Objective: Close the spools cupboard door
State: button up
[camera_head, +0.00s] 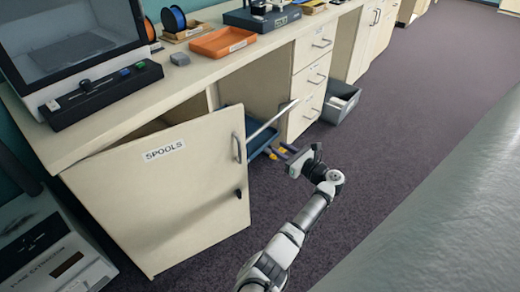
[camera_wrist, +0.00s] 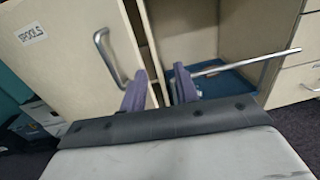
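The cream cupboard door labelled SPOOLS (camera_head: 180,190) stands swung open, out from the bench front, in the head view. Its grey bar handle (camera_head: 237,147) is near the free edge, above a small dark fitting (camera_head: 238,193). My gripper (camera_head: 279,151) is just right of the door's free edge, apart from the handle. In the wrist view the door (camera_wrist: 70,60) fills the upper left, with its handle (camera_wrist: 106,58) beside the left finger. My gripper (camera_wrist: 160,92) has its fingers spread, with nothing seen between them. Much of the cupboard's inside is hidden behind the door.
A slanted metal bar (camera_head: 273,121) and a blue tray-like base (camera_wrist: 238,78) are in the open bay beside the door. Drawers (camera_head: 310,80) and a grey bin (camera_head: 340,103) stand beyond. A 3D printer-like machine (camera_head: 75,50) sits on the bench. Carpet (camera_head: 420,90) is clear at right.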

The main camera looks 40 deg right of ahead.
jog(key=shift+s+d+f, duration=0.1)
jog(key=shift+s, duration=0.4)
jog(key=shift+w+a+p, duration=0.1)
jog(key=shift+a+p, duration=0.1)
jog(key=shift+p, duration=0.15)
jog(key=shift+c, duration=0.2)
